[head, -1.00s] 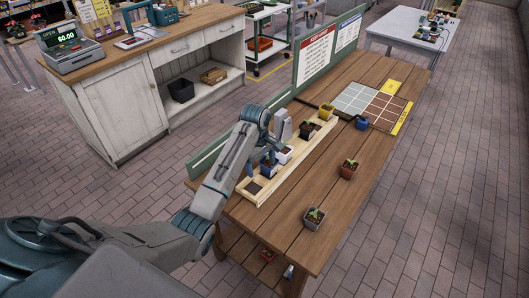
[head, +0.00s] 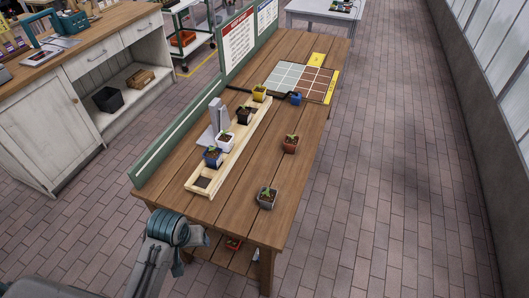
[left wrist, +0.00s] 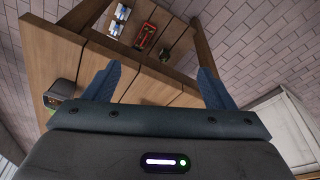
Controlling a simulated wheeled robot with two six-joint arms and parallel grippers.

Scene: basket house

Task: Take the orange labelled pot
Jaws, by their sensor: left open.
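A terracotta, orange-red pot (head: 290,144) with a seedling stands on the table's right half in the head view. A red object (left wrist: 145,38) shows on that shelf in the left wrist view. No label is readable on either pot. My left gripper (left wrist: 155,82) is open and empty, its fingers apart near the table's near end. In the head view its hand (head: 195,238) is partly hidden by my arm. My right gripper is not in view.
A wooden rack (head: 203,182) on the table holds several pots. A grey pot (head: 267,198), a blue pot (head: 295,98) and a gridded board (head: 300,80) share the tabletop. A green panel (head: 180,142) lines the left edge. Floor at right is clear.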

